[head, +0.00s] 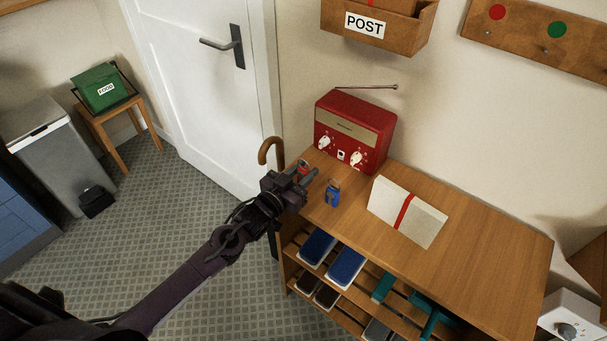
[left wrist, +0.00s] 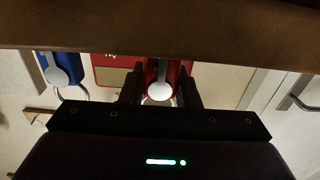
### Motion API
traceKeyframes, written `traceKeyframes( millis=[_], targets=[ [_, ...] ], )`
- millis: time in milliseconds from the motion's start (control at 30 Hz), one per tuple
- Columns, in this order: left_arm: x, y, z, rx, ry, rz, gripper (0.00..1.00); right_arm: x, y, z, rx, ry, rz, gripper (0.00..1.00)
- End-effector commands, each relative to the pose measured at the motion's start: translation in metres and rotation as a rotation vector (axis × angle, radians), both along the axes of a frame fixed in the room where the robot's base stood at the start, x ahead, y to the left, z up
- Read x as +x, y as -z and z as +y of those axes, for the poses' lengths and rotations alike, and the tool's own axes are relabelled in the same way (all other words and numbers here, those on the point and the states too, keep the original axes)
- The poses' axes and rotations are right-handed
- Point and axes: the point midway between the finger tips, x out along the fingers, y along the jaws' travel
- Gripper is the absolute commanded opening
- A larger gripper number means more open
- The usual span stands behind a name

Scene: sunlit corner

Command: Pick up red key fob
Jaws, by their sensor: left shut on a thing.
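The red key fob (head: 303,167) shows as a small red patch between the fingers of my left gripper (head: 304,176), at the left end of the wooden bench top in the head view. In the left wrist view the red key fob (left wrist: 153,71), with a silver disc and ring, sits between the two dark fingers of my left gripper (left wrist: 161,88), which is shut on it. The fingers hide part of the fob. I cannot tell whether it still touches the bench top. My right gripper is in neither view.
A blue key fob (head: 333,193) stands close to the right of my left gripper. A red radio (head: 355,130) stands behind, and a white packet with a red band (head: 385,199) lies further right. A cane handle (head: 266,150) rises beside the bench. The bench's right part (head: 490,245) is clear.

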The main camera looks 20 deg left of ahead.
Motion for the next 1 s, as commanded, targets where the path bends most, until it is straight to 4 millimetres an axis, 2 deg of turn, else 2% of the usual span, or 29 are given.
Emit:
traceKeyframes(
  millis=[167, 500, 633, 800, 1000],
  targets=[
    [0.000, -0.029, 0.000, 0.000, 0.000, -0.004, 0.06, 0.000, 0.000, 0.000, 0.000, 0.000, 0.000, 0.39],
    [0.000, -0.130, 0.000, 0.002, 0.001, -0.007, 0.06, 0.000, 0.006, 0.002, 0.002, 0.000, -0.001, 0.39],
    [0.000, -0.160, 0.000, 0.000, 0.001, -0.006, 0.06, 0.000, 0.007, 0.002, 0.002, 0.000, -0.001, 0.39],
    [0.000, -0.183, 0.000, 0.001, 0.000, -0.004, 0.06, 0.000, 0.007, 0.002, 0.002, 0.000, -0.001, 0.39],
    [0.000, -0.193, 0.000, 0.000, 0.000, 0.000, 0.06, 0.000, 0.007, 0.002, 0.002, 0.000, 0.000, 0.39]
  ],
)
